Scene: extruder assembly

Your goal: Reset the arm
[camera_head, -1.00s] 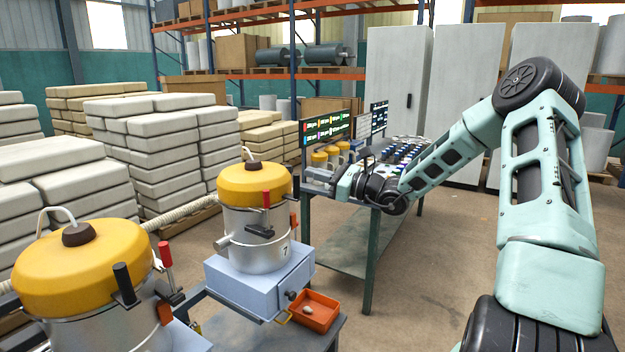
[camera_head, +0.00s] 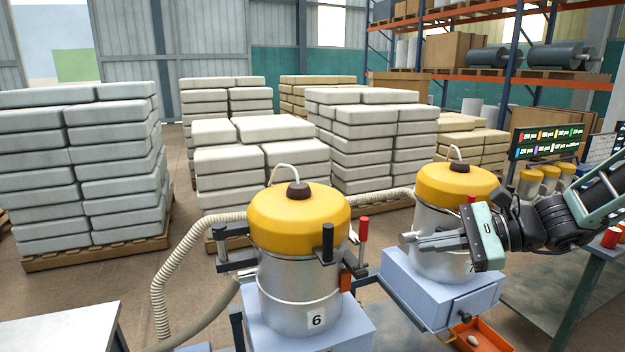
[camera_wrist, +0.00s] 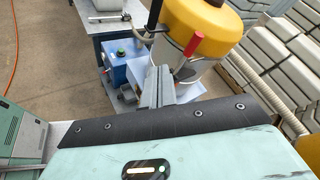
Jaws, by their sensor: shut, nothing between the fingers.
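My gripper (camera_head: 432,242) is at the right in the head view, pointing left in front of the yellow-lidded metal extruder (camera_head: 456,190) numbered 7. Its fingers are shut with nothing between them. In the wrist view the closed fingers (camera_wrist: 157,88) point up the picture, beside a yellow-lidded extruder (camera_wrist: 200,30) with a red-handled lever. I cannot tell whether the gripper touches the extruder. My arm reaches in from the right edge of the head view.
Extruder 6 (camera_head: 297,240) stands on a blue-grey base left of my gripper. An orange tray (camera_head: 482,337) lies below. Stacks of white bags (camera_head: 85,165) fill the back left. A display board (camera_head: 546,142) stands at the right. Open floor shows at the lower left.

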